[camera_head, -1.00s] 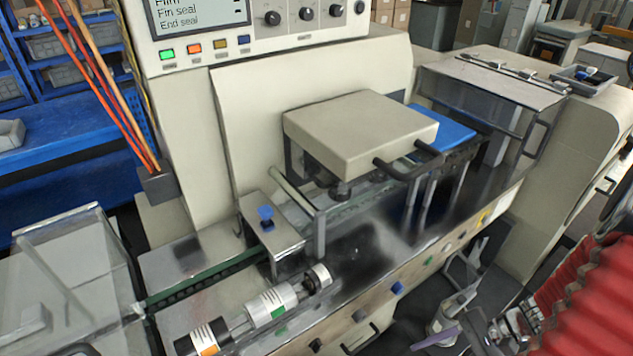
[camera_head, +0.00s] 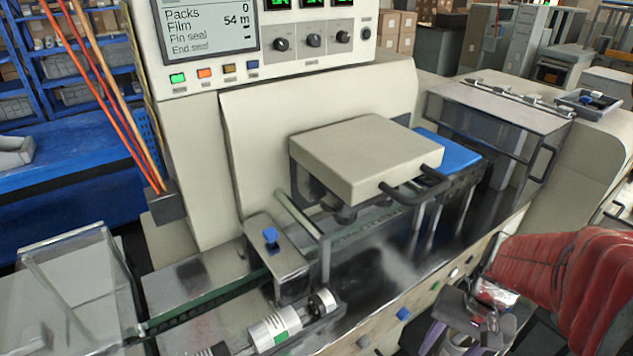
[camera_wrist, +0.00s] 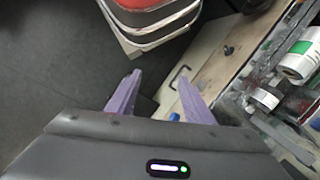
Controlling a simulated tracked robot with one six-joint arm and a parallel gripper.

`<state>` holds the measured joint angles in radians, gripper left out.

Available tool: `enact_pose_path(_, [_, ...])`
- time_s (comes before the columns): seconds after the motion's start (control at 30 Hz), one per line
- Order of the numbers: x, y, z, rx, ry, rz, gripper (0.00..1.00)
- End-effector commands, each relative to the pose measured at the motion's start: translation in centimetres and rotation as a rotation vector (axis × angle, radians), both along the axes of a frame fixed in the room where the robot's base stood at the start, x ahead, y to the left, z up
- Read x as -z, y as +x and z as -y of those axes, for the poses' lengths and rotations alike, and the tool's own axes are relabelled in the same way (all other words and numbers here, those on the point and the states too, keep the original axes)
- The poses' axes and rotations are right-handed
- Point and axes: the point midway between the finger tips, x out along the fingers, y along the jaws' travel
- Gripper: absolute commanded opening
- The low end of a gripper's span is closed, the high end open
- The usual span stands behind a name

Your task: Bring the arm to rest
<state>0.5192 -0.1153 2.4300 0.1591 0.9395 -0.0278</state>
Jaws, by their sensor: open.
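My arm in its red sleeve (camera_head: 555,285) reaches in from the right edge of the head view, in front of the wrapper. My gripper shows in the wrist view (camera_wrist: 158,100) with its two purple fingers apart. It is open, and nothing shows between the fingers. In the head view its purple parts are at the lower edge, partly cut off, beside the machine's front panel. The flow wrapper (camera_head: 310,130) fills the middle of the head view, with its beige jaw cover (camera_head: 365,155) closed over the line.
Knobs line the front panel. A clear guard (camera_head: 75,280) stands at left. Dark floor (camera_wrist: 50,60) is open in the wrist view.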

Motion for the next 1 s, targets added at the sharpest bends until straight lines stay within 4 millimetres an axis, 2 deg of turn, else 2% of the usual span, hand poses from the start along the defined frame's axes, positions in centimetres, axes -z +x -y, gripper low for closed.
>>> enact_pose_path(0.47, [-7.4,1.4,-3.6,-0.262,-0.219,0.235,0.47])
enact_pose_path(1.0, [-15.3,1.1,-10.6,-0.512,-0.301,0.539,0.47])
